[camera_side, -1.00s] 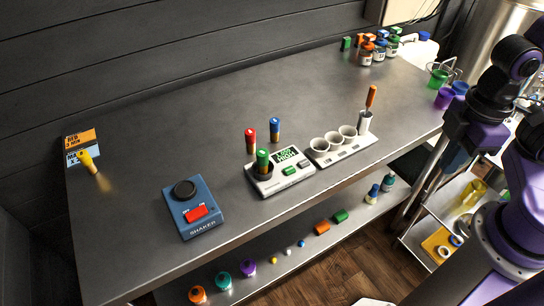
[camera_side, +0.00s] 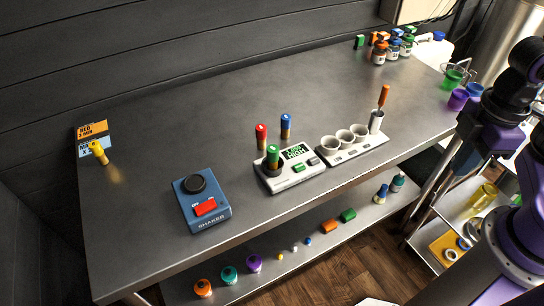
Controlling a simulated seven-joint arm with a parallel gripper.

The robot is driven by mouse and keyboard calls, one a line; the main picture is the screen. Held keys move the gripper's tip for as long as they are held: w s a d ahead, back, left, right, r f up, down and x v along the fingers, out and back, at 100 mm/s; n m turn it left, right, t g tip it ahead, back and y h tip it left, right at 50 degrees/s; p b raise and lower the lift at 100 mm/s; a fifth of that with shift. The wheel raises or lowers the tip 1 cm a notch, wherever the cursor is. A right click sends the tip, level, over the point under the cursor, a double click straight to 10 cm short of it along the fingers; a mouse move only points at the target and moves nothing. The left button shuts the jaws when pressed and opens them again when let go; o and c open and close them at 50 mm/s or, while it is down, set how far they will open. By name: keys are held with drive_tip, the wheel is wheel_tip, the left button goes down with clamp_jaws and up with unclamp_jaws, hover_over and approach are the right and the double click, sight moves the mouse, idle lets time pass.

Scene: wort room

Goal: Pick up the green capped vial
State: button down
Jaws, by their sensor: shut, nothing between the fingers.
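The green capped vial (camera_side: 272,155) stands upright in the dark round well at the left end of a white instrument (camera_side: 292,180) with a lit green display. A red capped vial (camera_side: 261,135) stands just behind it, and a blue capped vial (camera_side: 285,124) stands behind and to the right. The lower part of the green vial is hidden in the well. Parts of my arm show at the right edge of the picture, well away from the vial. I cannot make out my gripper in this view.
A blue shaker (camera_side: 202,203) with a red switch sits to the left. A white rack (camera_side: 350,150) with several cups and an orange-handled tool (camera_side: 383,96) stands to the right. Bottles (camera_side: 379,57) crowd the far corner. The bench (camera_side: 210,120) is clear behind the vials.

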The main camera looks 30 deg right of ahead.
drive_tip(key=c, duration=0.8)
unclamp_jaws()
drive_tip(key=n+t+h, duration=0.3)
drive_tip(key=n+t, duration=1)
drive_tip(key=n, duration=0.8)
approach(275, 160)
drive_tip(key=x, duration=0.7)
drive_tip(key=shift+w, duration=0.2)
drive_tip(key=shift+r+x, duration=0.15)
drive_tip(key=shift+x, duration=1.25)
drive_tip(key=shift+r+x, duration=0.15)
drive_tip(key=shift+x, duration=1.2)
